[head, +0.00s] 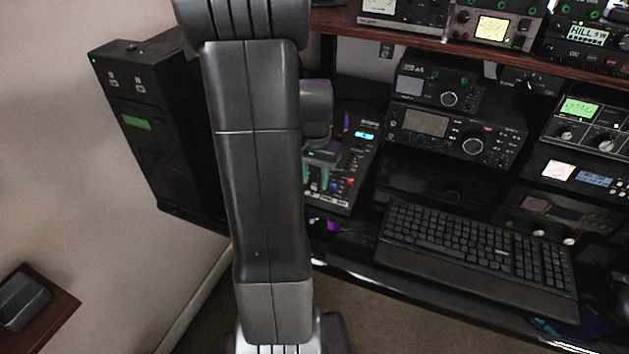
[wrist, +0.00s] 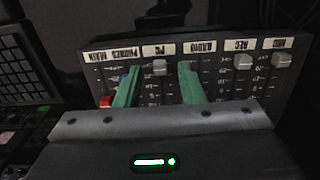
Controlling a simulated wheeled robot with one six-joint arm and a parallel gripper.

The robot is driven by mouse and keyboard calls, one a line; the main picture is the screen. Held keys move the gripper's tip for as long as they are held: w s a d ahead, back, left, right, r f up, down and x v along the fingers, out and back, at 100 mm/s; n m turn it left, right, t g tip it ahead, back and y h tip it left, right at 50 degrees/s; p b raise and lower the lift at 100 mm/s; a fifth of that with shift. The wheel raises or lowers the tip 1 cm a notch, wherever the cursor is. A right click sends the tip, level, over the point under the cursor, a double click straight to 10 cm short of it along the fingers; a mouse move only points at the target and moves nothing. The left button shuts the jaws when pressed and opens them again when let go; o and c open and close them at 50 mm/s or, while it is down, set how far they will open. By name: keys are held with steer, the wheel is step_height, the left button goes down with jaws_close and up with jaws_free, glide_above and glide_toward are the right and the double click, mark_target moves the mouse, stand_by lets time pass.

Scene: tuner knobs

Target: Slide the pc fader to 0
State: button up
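The pc fader's grey cap (wrist: 160,67) sits close to its PC label (wrist: 164,50) in the wrist view, at the label end of its slot. My gripper (wrist: 158,74) is open, with one green finger on each side of the pc cap. Gaps show between the fingers and the cap. The right finger covers much of the radio fader, so its cap is hidden. In the head view the mixer (head: 343,192) stands left of the keyboard, and my gripper (head: 318,176) is over it, partly hidden by my arm.
The rec fader cap (wrist: 243,62) and mic fader cap (wrist: 279,60) are to the right of my gripper. A red knob (wrist: 105,101) is close to the left finger. Radios (head: 455,135) and a keyboard (head: 475,250) stand right of the mixer.

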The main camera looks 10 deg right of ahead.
steer(key=shift+f, duration=0.55)
jaws_close()
steer(key=shift+w, duration=0.1)
steer(key=shift+w+d+r+p, duration=0.15)
steer(key=shift+w+d+p, duration=0.2)
steer(key=shift+w+d, duration=0.45)
steer(key=shift+w+d+r+p, duration=0.1)
steer(key=shift+w+d+p, duration=0.3)
steer(key=shift+w, duration=0.65)
jaws_free()
